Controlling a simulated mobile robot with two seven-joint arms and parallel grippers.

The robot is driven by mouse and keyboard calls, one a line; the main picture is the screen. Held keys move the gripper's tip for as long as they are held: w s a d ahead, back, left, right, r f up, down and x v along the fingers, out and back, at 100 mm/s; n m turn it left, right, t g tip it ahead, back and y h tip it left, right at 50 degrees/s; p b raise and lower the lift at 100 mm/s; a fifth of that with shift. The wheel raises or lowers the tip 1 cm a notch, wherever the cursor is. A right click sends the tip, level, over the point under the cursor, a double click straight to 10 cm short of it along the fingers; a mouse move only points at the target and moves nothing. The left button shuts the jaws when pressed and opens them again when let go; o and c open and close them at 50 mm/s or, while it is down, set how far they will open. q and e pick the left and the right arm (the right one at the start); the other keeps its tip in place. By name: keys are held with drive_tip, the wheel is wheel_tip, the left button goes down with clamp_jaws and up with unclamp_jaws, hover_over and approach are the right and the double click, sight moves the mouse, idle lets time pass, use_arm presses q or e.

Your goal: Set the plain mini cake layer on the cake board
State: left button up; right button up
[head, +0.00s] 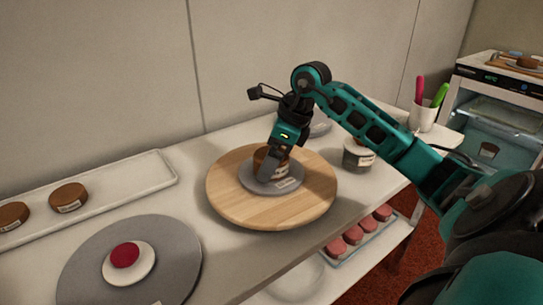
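A brown mini cake layer (283,164) with a pale label is on or just over the round grey cake board (296,177). The board lies on the round wooden turntable (235,207) in the middle of the head view. The other finger is hidden, so I cannot tell if the grip is closed or if the layer touches the board. My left gripper is out of view.
A white tray (105,192) at left holds two brown cakes (68,197). A grey turntable (180,245) at front left carries a white disc with a red piece. A labelled tub (357,155) and a cup of tools (423,117) stand at right. Pink cakes (352,235) sit below.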

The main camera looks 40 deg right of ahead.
drive_tip(key=shift+r, duration=0.25)
drive_tip(key=p+v, duration=0.1)
drive_tip(key=v, duration=1)
drive_tip(key=shift+s+r+p, duration=0.15)
drive_tip(key=shift+r+p, duration=0.15)
drive_tip(key=shift+r, duration=0.05)
drive_tip(key=shift+d, duration=0.15)
